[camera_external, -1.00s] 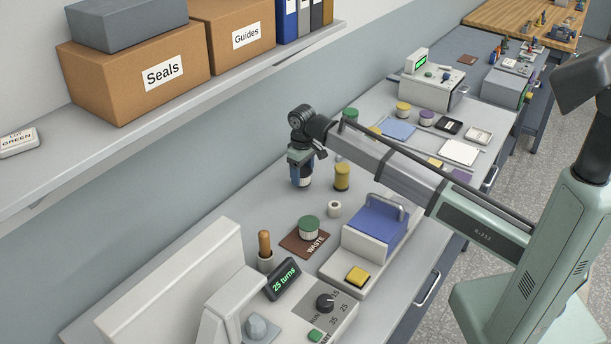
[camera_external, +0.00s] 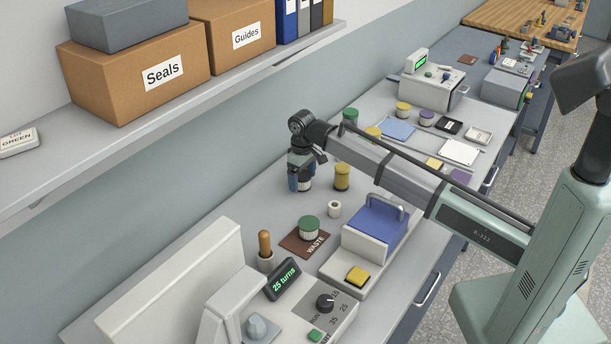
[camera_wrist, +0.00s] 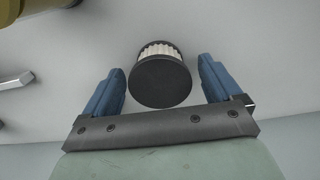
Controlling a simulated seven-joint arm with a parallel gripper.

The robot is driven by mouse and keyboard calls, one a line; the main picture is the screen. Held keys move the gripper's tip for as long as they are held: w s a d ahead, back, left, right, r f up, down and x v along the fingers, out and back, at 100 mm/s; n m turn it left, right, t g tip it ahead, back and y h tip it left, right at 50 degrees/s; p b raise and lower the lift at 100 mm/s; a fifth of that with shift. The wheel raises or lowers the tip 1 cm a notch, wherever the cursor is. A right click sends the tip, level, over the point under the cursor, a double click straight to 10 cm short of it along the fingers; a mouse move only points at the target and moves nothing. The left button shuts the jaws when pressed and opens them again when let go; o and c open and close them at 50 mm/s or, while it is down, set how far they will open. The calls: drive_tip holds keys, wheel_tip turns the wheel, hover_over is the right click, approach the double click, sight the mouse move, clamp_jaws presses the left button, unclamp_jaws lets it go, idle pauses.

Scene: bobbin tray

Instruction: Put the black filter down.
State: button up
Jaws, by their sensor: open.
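The black filter (camera_wrist: 160,80) has a dark round cap and a white pleated side. In the wrist view it stands between the two blue fingers of my gripper (camera_wrist: 160,88), with a visible gap on each side. In the external view the filter (camera_external: 305,184) shows at the bench surface beneath my gripper (camera_external: 303,184), partly hidden by the fingers. My gripper is open around it and does not appear to touch it.
A yellow bobbin (camera_external: 342,177) stands close to the right of my gripper, and a small white spool (camera_external: 334,209) is nearer the front. A green-topped filter (camera_external: 309,228) sits on the brown WASTE mat (camera_external: 291,240). The blue-lidded unit (camera_external: 374,228) stands to the right.

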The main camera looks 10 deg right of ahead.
sight(302, 175)
wheel_tip(302, 175, up, 12)
drive_tip(key=shift+r, duration=0.15)
idle(0.5)
